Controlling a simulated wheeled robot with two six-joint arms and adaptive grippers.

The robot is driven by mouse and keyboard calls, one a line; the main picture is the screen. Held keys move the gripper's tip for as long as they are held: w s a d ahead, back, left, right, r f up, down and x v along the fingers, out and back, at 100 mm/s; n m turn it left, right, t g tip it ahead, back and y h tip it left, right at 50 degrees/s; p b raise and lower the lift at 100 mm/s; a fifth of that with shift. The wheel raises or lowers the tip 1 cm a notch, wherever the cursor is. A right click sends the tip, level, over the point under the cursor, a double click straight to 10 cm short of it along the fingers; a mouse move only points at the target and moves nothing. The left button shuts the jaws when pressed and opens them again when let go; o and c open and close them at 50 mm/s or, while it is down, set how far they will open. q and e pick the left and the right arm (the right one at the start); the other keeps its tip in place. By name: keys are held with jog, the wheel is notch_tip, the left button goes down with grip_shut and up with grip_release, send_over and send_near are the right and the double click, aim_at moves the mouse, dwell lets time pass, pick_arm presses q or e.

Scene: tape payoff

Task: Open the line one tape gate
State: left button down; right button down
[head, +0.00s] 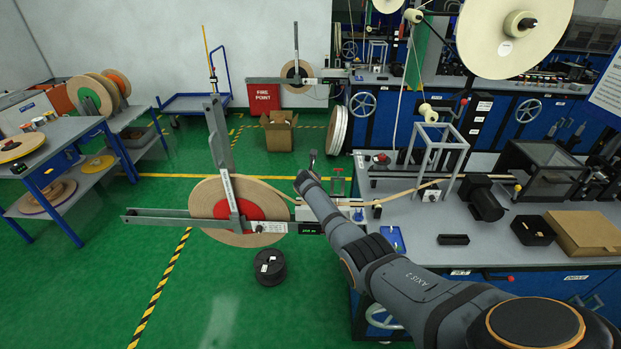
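The nearest payoff holds a large tan tape reel (205,202) with a red hub (262,207). A grey upright bar (219,140) and a level bar (165,222) cross at it. Tan tape (405,192) runs right from it over the bench edge. I cannot tell which part is the line one tape gate. A small guide unit (352,212) sits by the tape at the bench edge, partly behind my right arm. My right arm reaches from the lower right to beside the reel's right side. Its gripper is not clear, mostly hidden by the wrist. My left gripper is out of view.
A grey bench (425,240) on the right carries a metal frame (440,145), a dark motor (483,203) and a cardboard box (585,232). A black spool (269,267) stands on the floor below the reel. The green floor (110,270) at left is clear.

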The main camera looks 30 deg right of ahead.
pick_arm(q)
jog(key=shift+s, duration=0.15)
pick_arm(e)
jog(key=shift+w+r, duration=0.15)
jog(key=shift+r, duration=0.1)
jog(key=c, duration=0.9)
grip_release()
jog(key=shift+a, duration=0.1)
jog(key=shift+o, duration=0.3)
jog(key=shift+f, duration=0.15)
jog(key=v, duration=1.2)
